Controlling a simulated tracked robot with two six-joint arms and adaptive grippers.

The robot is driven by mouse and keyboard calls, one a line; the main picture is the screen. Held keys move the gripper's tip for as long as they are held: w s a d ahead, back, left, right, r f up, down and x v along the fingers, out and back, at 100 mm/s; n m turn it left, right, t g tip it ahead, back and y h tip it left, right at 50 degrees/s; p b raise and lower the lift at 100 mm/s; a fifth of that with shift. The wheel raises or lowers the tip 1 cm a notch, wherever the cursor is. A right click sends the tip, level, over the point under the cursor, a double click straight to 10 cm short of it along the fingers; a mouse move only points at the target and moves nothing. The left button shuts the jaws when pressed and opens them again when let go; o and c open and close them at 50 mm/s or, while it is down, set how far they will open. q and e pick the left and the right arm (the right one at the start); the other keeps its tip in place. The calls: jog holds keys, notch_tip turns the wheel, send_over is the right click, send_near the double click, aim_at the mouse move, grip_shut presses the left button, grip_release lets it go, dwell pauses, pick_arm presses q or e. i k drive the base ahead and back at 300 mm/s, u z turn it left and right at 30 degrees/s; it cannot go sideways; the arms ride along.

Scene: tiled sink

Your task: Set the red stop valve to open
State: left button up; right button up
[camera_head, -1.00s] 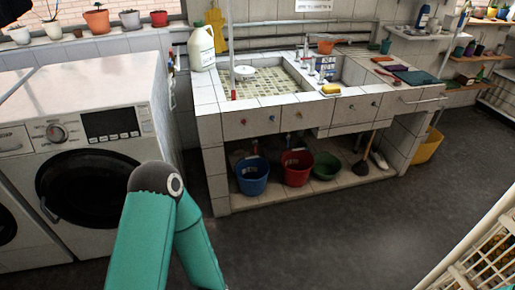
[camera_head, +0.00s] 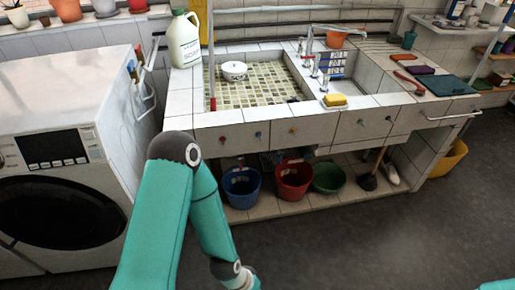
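A small red valve knob (camera_head: 222,140) sits on the left part of the tiled front panel (camera_head: 325,130) below the sink. A blue knob (camera_head: 258,135) and a yellow-orange knob (camera_head: 293,131) sit to its right on the same panel. Whether the red valve is open or shut is too small to tell. My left arm reaches in from the bottom, left of and below the valve, apart from it; its gripper is out of the frame. Only a bit of my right arm shows at the bottom right corner; its gripper is not seen.
Blue (camera_head: 241,187), red (camera_head: 294,180) and green (camera_head: 328,177) tubs stand under the sink. A washing machine (camera_head: 60,150) stands at the left. The floor in front is clear.

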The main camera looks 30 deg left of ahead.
aim_at(240, 158)
jog(key=z, duration=0.15)
jog(key=i, duration=0.85)
jog(key=u, duration=2.75)
jog(key=i, duration=0.45)
jog(key=z, duration=0.75)
jog(key=k, duration=0.15)
jog(key=u, duration=0.35)
